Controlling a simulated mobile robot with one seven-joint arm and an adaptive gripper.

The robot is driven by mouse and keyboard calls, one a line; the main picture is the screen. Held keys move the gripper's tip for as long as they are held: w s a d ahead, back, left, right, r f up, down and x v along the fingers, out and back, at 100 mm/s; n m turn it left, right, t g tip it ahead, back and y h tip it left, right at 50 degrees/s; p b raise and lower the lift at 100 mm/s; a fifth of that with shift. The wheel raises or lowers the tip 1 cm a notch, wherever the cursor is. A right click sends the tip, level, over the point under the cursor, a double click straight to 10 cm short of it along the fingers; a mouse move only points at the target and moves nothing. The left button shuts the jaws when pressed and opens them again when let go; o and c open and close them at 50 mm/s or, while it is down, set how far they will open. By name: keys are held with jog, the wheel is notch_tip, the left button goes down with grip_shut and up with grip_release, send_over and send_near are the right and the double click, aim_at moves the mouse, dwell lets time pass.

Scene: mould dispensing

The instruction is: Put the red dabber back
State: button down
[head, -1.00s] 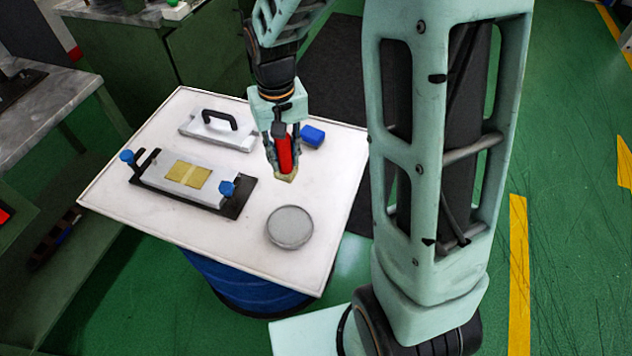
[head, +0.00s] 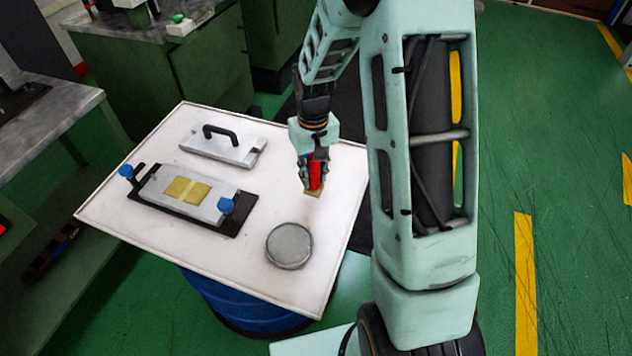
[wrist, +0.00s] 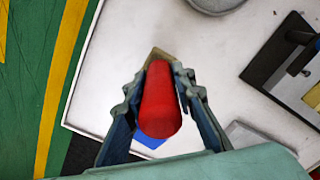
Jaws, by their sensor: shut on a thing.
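The red dabber (head: 315,175) has a red handle and a tan pad at its lower end. My gripper (head: 314,181) is shut on its handle and holds it pad down over the right back part of the white table. In the wrist view the red dabber (wrist: 159,105) sits between both fingers of my gripper (wrist: 157,78), and its pad shows beyond the handle. A small blue block (wrist: 152,142) shows partly behind the dabber in the wrist view; in the head view my gripper hides it. I cannot tell whether the pad touches the table.
On the white table (head: 330,235) stand a round grey tin (head: 289,246), a grey mould (head: 157,183) with yellow pads and blue knobs on a black base, and a grey plate with a black handle (head: 207,131).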

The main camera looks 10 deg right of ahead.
aim_at(316, 183)
jog(key=shift+d+f, duration=0.2)
jog(key=shift+f, duration=0.05)
jog(key=shift+w+d+f, duration=0.1)
jog(key=shift+f, duration=0.8)
jog(key=shift+w+d+f, duration=0.1)
jog(key=shift+f, duration=0.75)
jog(key=shift+f, duration=0.15)
jog(key=c, duration=1.6)
grip_release()
notch_tip(316, 183, up, 12)
jog(key=shift+r, duration=0.2)
